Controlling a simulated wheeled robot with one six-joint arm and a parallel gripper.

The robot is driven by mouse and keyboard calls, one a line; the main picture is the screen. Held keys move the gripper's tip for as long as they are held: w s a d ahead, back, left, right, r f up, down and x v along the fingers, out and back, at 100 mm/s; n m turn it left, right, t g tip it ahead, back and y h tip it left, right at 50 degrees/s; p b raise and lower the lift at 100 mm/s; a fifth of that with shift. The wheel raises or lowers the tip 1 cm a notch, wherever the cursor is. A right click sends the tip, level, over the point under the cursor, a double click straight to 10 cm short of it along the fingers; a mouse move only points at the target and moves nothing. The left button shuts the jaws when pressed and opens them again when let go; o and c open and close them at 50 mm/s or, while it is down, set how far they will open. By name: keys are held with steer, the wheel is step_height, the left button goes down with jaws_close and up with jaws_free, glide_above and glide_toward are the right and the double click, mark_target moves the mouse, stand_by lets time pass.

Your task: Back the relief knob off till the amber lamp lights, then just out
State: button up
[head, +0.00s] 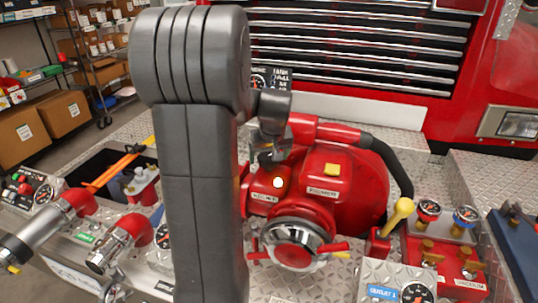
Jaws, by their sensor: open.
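The red pump body (345,180) stands in the middle of the head view, with a chrome-faced cap (293,238) at its front. A label plate (264,197) sits just below the lamp, too small to read surely. My gripper (270,156) points down just above and behind the lamp, at the pump's upper left. It looks open; its fingertips are small and partly dark. The relief knob cannot be made out clearly; it may be hidden by my gripper or my arm.
My thick grey arm covers the left middle. Red pipes with chrome couplings (109,256) stand at left. A yellow-knobbed lever (404,208), a black hose (395,165) and a gauge panel (450,245) lie right. Bare tread plate (480,180) shows at right.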

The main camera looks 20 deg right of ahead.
steer(key=shift+c, duration=0.4)
steer(key=c, duration=0.9)
steer(key=shift+m+h+b, duration=0.3)
steer(key=shift+m+b, duration=0.1)
steer(key=shift+m, duration=0.5)
steer(key=o, duration=1)
steer(key=b+v, duration=0.1)
steer(key=v, duration=1.3)
steer(key=shift+a, duration=0.1)
